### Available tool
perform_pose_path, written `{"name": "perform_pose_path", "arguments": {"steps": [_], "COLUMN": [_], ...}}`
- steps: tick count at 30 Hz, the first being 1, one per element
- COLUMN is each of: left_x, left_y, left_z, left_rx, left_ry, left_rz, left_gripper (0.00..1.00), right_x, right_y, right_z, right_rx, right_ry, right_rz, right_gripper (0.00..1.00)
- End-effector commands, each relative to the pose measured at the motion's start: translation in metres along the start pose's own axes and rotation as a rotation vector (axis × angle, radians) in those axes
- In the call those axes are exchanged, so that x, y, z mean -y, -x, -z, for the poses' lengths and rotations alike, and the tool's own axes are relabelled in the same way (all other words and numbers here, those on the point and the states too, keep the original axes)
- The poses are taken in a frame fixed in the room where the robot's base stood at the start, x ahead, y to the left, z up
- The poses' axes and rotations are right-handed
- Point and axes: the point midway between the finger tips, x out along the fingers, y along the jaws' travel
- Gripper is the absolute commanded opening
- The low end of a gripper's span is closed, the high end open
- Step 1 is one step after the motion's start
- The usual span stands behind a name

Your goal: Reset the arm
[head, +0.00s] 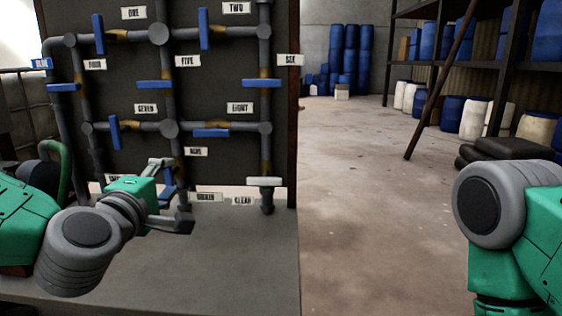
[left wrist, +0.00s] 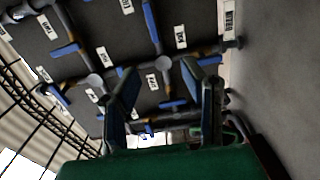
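My left gripper (head: 176,194) is in front of the lower part of a dark pipe board (head: 225,90) and above a grey ledge (head: 245,260). Its two fingers stand apart with nothing between them. In the left wrist view the open fingers (left wrist: 165,92) show the board's pipes and handles behind them. My left arm (head: 85,240) is bent in from the left. A blue handle (head: 168,180) is partly hidden behind the gripper; I cannot tell whether they touch. My right arm (head: 505,215) shows at the right edge; its gripper is out of view.
Right of the board the floor (head: 365,190) is open, with barrels (head: 350,60) and shelves behind.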

Motion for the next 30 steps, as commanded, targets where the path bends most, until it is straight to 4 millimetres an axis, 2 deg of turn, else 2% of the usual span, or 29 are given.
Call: {"name": "perform_pose_path", "arguments": {"steps": [8, 14, 17, 20, 21, 23, 24, 27, 30], "left_x": [0.061, 0.130, 0.174, 0.232, 0.256, 0.290, 0.310, 0.350, 0.375], "left_y": [0.008, 0.027, 0.046, 0.082, 0.101, 0.132, 0.154, 0.211, 0.261], "left_z": [-0.019, -0.035, -0.041, -0.044, -0.043, -0.039, -0.034, -0.017, 0.004], "left_rx": [0.081, 0.184, 0.261, 0.379, 0.436, 0.528, 0.591, 0.754, 0.903], "left_ry": [-0.147, -0.308, -0.418, -0.565, -0.632, -0.729, -0.793, -0.941, -1.061], "left_rz": [0.136, 0.286, 0.384, 0.523, 0.584, 0.675, 0.734, 0.872, 0.986], "left_gripper": [0.37, 0.37, 0.37, 0.37, 0.37, 0.37, 0.37, 0.37, 0.37], "right_x": [0.000, 0.000, 0.000, 0.000, 0.000, 0.000, 0.000, -0.001, -0.001], "right_y": [0.007, 0.016, 0.021, 0.029, 0.033, 0.038, 0.042, 0.050, 0.056], "right_z": [0.001, 0.001, 0.002, 0.002, 0.002, 0.003, 0.003, 0.003, 0.004], "right_rx": [-0.002, -0.001, -0.001, -0.002, -0.002, -0.002, -0.002, -0.002, -0.002], "right_ry": [0.000, 0.000, 0.000, 0.000, 0.000, 0.000, 0.000, 0.000, 0.000], "right_rz": [0.000, 0.000, 0.000, 0.000, 0.000, 0.000, 0.000, 0.000, 0.000], "right_gripper": [0.40, 0.40, 0.40, 0.40, 0.40, 0.40, 0.40, 0.40, 0.40]}}
